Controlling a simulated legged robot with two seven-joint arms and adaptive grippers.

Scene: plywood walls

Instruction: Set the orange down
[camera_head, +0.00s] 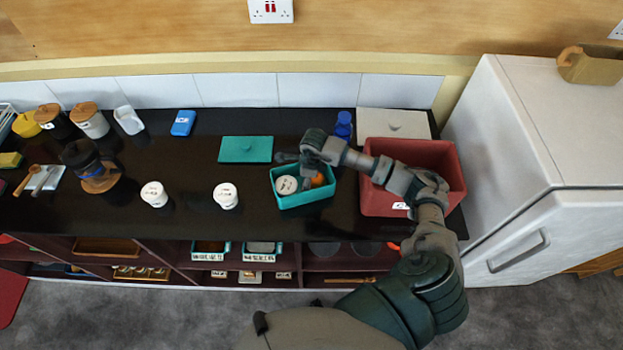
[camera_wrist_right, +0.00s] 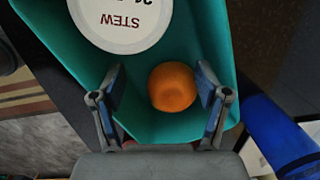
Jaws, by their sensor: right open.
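The orange (camera_wrist_right: 172,87) lies in a teal bin, next to a white-lidded tub marked STEW (camera_wrist_right: 121,14). In the head view the orange (camera_head: 318,180) shows at the right side of the teal bin (camera_head: 306,200), partly covered by my arm. The tub (camera_head: 286,185) is on the left side of the bin. My right gripper (camera_wrist_right: 160,92) is open, with one finger on each side of the orange and a gap to it on the left. In the head view the right gripper (camera_head: 300,158) reaches over the bin. My left gripper is not in view.
A red crate (camera_head: 450,165) stands right of the bin, under my right arm. A teal lid (camera_head: 245,149) lies behind left, and a blue bottle (camera_head: 343,127) stands behind. Two white cups (camera_head: 226,196) stand left. A white fridge (camera_head: 520,130) bounds the right. The counter's front middle is clear.

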